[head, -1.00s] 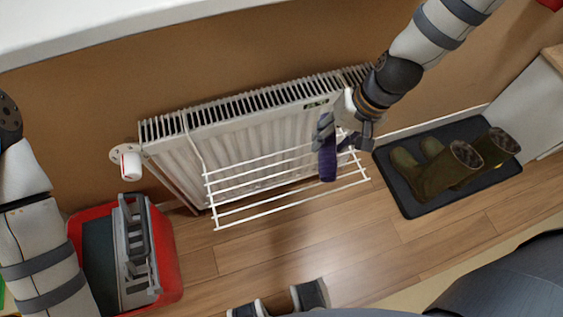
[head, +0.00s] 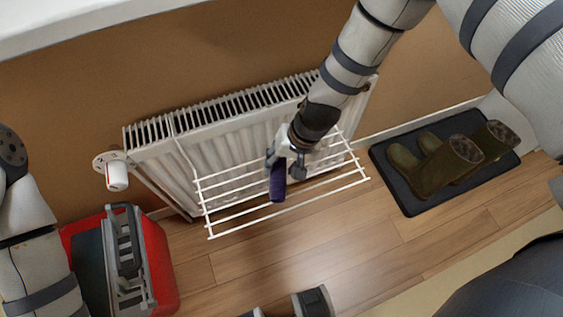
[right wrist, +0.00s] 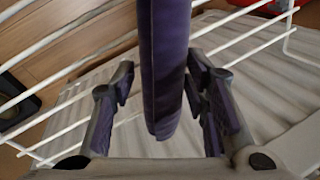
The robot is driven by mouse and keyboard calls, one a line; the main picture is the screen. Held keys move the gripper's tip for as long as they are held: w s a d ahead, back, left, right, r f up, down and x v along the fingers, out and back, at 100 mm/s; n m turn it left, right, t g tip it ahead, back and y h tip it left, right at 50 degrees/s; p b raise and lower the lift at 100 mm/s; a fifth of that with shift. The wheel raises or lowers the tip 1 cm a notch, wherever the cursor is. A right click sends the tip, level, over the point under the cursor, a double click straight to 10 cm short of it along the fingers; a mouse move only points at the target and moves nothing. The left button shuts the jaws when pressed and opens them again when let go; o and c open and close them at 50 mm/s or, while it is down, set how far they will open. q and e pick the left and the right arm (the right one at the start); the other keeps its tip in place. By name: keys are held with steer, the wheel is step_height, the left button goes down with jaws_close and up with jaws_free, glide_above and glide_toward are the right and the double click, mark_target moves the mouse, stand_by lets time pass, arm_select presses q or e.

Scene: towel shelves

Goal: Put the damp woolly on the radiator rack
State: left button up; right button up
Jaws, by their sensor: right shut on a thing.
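The woolly (head: 278,187) is a dark purple, narrow folded piece of knitwear. My right gripper (head: 279,160) is shut on it, and it hangs down over the middle of the white wire radiator rack (head: 239,222). In the right wrist view the woolly (right wrist: 165,65) lies between the two fingers (right wrist: 165,95), with rack bars (right wrist: 70,68) behind and to both sides. I cannot tell whether it touches the bars. The rack sticks out from the front of the white radiator (head: 160,165).
A red box with a grey handled part (head: 160,265) stands on the floor at the left. Green boots (head: 432,172) rest on a dark tray (head: 395,190) at the right. A white valve (head: 117,177) sits at the radiator's left end.

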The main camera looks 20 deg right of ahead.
steer(key=o, duration=1.2)
steer(key=shift+f, duration=0.1)
steer(key=p+v, duration=0.3)
steer(key=v, duration=0.9)
steer(key=s+d+f+n+g+h, duration=0.15)
steer(key=s+f, duration=0.25)
steer(key=s, duration=0.4)
steer(key=s+d+f+g, duration=0.1)
steer(key=s+d+f, duration=0.15)
steer(key=s, duration=0.55)
arm_select(q)
steer(key=w+r+t, duration=0.1)
steer(key=w+r, duration=0.1)
steer(key=r, duration=0.1)
steer(key=shift+w, duration=0.35)
arm_select(e)
steer(key=s+d, duration=0.1)
steer(key=s, duration=0.5)
steer(key=s+d+n+g+h, duration=0.1)
steer(key=s, duration=0.5)
steer(key=s+d+n+g, duration=0.1)
steer(key=s, duration=0.5)
steer(key=shift+d+h, duration=0.3)
steer(key=shift+h, duration=0.05)
